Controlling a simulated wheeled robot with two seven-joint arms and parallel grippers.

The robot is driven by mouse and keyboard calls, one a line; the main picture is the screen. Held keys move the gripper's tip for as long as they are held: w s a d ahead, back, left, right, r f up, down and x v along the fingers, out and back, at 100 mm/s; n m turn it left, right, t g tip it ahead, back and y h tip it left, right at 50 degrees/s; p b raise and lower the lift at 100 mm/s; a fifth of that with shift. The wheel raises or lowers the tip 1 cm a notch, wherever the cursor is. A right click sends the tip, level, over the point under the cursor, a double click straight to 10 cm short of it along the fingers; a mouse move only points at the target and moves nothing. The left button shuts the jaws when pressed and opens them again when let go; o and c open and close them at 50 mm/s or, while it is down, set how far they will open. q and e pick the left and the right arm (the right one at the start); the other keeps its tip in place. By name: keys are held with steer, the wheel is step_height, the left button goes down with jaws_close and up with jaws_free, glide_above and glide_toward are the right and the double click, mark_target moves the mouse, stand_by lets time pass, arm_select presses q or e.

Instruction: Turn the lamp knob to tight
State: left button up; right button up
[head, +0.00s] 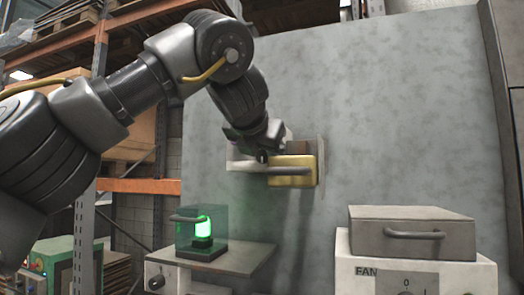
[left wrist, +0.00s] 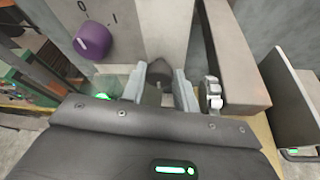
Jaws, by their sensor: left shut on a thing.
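My left gripper (head: 263,152) is at the front of a pale panel (head: 240,165) on the grey wall. In the left wrist view its two pale fingers (left wrist: 161,86) are shut on a dark grey knob (left wrist: 159,72), partly hidden between them. A purple knob (left wrist: 93,41) sits on the same panel to the left, apart from the fingers, with a 0 and an I mark near it. No lamp label is readable on the panel. A green glowing lamp (head: 202,230) stands in a clear case at the lower left. My right gripper is not in view.
A yellow cover (head: 281,181) with a bar handle is right beside my left gripper. A metal latch (left wrist: 213,95) is close to the right finger. A FAN box (head: 420,272) with a handled lid stands at the lower right. A shelf (head: 240,260) juts out below.

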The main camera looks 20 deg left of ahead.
arm_select(q)
steer(key=shift+f, duration=0.2)
steer(key=o, duration=0.9)
steer(key=shift+c, duration=0.2)
steer(key=shift+o, duration=0.6)
steer(key=shift+a+r, duration=0.1)
